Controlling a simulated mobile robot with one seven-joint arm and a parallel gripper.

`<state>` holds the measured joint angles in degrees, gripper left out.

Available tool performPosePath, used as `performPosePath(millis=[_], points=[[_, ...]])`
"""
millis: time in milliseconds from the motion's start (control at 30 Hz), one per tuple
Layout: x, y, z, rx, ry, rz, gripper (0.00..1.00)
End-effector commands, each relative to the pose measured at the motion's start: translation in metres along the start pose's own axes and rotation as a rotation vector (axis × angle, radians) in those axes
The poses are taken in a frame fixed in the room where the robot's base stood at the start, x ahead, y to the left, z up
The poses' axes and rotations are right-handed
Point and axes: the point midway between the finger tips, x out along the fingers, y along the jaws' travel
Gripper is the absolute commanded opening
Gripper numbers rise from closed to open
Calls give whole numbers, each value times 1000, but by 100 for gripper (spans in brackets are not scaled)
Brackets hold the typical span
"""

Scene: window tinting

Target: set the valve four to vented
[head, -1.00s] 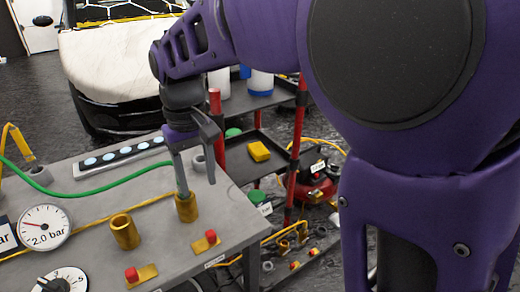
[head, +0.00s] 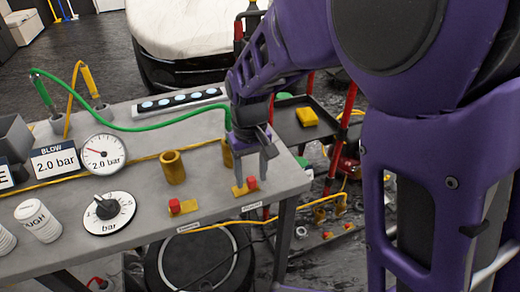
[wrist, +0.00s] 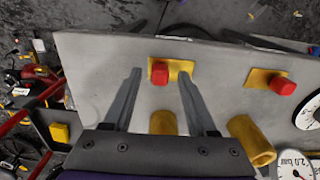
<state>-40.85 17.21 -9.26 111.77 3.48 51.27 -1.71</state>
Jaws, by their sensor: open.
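Two small valves with red knobs on brass plates sit along the front edge of the grey bench. The right valve (head: 252,184) is at my gripper (head: 253,179), and the left valve (head: 174,207) is further along the edge. In the wrist view, the right valve's knob (wrist: 159,73) shows between the spread fingertips of my gripper (wrist: 158,74), which is open and empty. I cannot tell whether a finger touches the knob. The other red knob (wrist: 283,85) is to the right there. The labels are too small to read, so I cannot tell which is valve four.
A brass cup (head: 173,168) stands behind the left valve, and another brass cup (head: 227,153) is partly hidden by my gripper. A pressure dial (head: 104,154), a bar selector (head: 108,213) and a green hose (head: 150,128) are on the bench (head: 140,185). A shelf cart stands beyond its right end.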

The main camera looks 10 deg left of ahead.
Motion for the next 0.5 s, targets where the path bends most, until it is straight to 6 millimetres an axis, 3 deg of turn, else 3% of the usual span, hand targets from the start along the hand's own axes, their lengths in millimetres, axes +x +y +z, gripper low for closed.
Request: performPosePath(millis=[233,500], points=[[0,0,0,0,0,0,56],[0,0,0,0,0,0,7]])
